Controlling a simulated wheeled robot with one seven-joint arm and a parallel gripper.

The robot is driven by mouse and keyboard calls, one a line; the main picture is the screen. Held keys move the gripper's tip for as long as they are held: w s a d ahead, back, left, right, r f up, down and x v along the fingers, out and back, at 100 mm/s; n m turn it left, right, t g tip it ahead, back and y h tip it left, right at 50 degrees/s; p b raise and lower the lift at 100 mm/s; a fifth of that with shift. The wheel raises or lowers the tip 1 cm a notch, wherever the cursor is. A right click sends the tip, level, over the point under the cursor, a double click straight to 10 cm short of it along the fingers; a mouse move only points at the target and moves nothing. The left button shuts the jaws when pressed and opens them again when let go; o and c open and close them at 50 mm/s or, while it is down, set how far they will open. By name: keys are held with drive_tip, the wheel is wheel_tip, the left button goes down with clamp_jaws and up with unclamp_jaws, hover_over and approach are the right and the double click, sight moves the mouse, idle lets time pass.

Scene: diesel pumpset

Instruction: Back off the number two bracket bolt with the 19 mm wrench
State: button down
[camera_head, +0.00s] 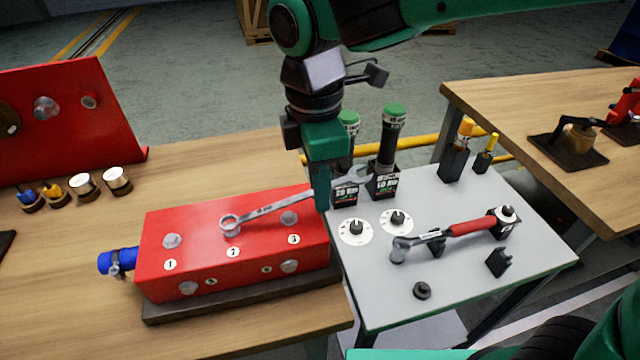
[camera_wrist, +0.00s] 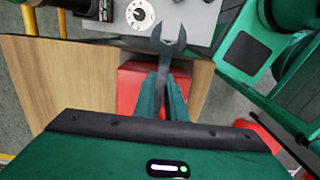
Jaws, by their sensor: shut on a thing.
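The red bracket block (camera_head: 200,262) lies on a dark base on the wooden bench, with numbered bolts on its top and front. The steel wrench (camera_head: 268,211) slants across its top. Its ring end is over the number two bolt position (camera_head: 231,226); I cannot tell how fully it sits around the head. My gripper (camera_head: 324,196) is shut on the wrench's handle near the open-jaw end, right of the block. In the wrist view the open jaw (camera_wrist: 167,42) sticks out past my fingers (camera_wrist: 164,92). The bolt-one head (camera_head: 172,241) and bolt-three head (camera_head: 289,218) show bare.
A grey table (camera_head: 470,275) on the right holds a red-handled torque wrench (camera_head: 470,228), two dials and black holders with green-topped tools (camera_head: 394,112) close behind my gripper. A red upright plate (camera_head: 70,120) and sockets (camera_head: 117,180) stand on the bench's left.

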drive_tip(key=shift+f, duration=0.55)
drive_tip(key=shift+w+a+f+n, duration=0.1)
drive_tip(key=shift+w+a+n, duration=0.2)
drive_tip(key=shift+w+n, duration=0.35)
drive_tip(key=shift+w+a+n, duration=0.35)
drive_tip(key=shift+w+n, duration=0.2)
drive_tip(key=shift+w, duration=0.15)
drive_tip(key=shift+w+a+f+n, duration=0.1)
drive_tip(key=shift+w+a+n, duration=0.2)
drive_tip(key=shift+w+n, duration=0.35)
drive_tip(key=shift+w+a+n, duration=1.3)
drive_tip(key=shift+w+n, duration=0.1)
drive_tip(key=shift+n, duration=0.05)
drive_tip(key=w+a+n, duration=0.2)
drive_tip(key=a, duration=0.1)
drive_tip(key=shift+r+n, duration=0.1)
drive_tip(key=shift+n, duration=0.2)
drive_tip(key=shift+r, duration=0.15)
drive_tip(key=shift+r, duration=0.45)
